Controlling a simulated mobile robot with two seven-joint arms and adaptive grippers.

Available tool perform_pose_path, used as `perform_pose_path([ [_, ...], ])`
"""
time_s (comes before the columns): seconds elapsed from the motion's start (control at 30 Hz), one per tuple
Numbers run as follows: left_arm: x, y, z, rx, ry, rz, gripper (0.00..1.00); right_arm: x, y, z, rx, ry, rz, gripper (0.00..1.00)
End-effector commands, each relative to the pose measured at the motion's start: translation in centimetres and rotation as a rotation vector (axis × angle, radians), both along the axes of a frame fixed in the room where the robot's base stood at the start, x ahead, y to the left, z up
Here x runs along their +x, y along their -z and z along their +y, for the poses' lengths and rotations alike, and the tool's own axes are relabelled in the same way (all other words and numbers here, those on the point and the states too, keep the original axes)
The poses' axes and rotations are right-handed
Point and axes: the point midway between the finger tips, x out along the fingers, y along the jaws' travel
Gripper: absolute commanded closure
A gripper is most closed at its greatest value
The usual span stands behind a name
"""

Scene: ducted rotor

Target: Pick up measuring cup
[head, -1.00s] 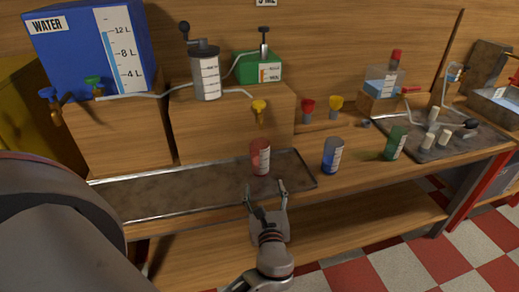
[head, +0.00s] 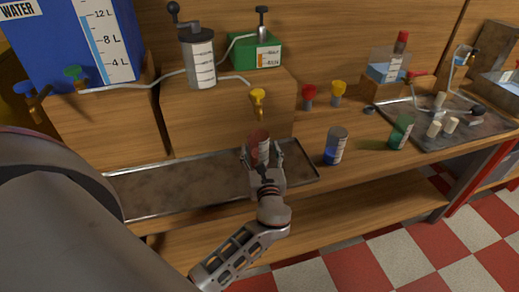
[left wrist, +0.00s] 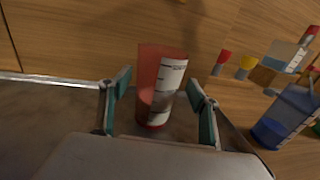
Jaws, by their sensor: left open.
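A red translucent measuring cup (head: 259,146) with a white scale label stands upright on the right part of the metal tray (head: 160,190). My left gripper (head: 262,155) is open, with its fingers to either side of the cup's lower part. In the left wrist view the cup (left wrist: 160,85) stands between the two spread fingers (left wrist: 158,105). Gaps show between the fingers and the cup, so it is not gripped. A blue cup (head: 335,146) and a green cup (head: 401,131) stand to the right on the bench. My right gripper is not in view.
A wooden block (head: 215,120) with a yellow tap (head: 257,102) is behind the cup. A blue water tank (head: 75,45) stands at the back left. Red and yellow valves (head: 308,96) are behind the blue cup. The tray's left part is clear.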

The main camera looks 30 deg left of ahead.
Motion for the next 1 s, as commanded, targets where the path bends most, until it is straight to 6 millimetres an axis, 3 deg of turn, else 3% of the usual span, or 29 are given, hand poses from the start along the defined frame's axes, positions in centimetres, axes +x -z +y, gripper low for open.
perform_pose_path([
  [0.2,1.6,0.0,1.4,0.001,0.000,0.001,0.38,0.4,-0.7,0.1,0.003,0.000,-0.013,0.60],
  [0.43,1.7,0.1,1.5,0.000,0.000,0.001,0.38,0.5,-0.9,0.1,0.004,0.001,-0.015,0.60],
  [0.63,1.7,0.1,1.5,0.000,0.000,0.001,0.86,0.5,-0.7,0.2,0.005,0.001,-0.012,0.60],
  [0.7,1.7,0.0,1.5,0.000,0.000,0.000,0.90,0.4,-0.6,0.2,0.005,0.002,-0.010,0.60],
  [1.0,1.8,-0.2,1.5,0.000,0.001,0.000,0.90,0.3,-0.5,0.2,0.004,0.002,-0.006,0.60],
])
